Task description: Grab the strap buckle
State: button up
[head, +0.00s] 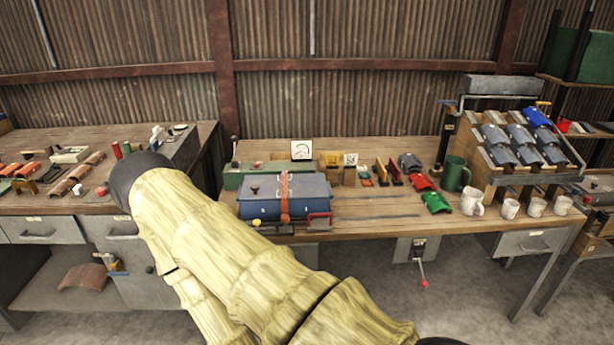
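An orange strap (284,190) runs over the top and down the front of a blue-grey box (252,208) on the middle workbench. The strap's buckle is too small to make out clearly; the strap's lower front end is at the box's front edge. My arm, in a yellow sleeve with a dark rounded joint, crosses the lower left and middle of the head view, in front of the bench's left part. My gripper is not visible, so I cannot see what it holds or where it is relative to the strap.
Mugs (472,201) and a sloped rack (520,165) fill the bench's right side. Bare bench top (375,228) shows right of the box.

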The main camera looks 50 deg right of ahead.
aim_at(285, 217)
jog(key=k, duration=0.1)
jog(key=z, duration=1.05)
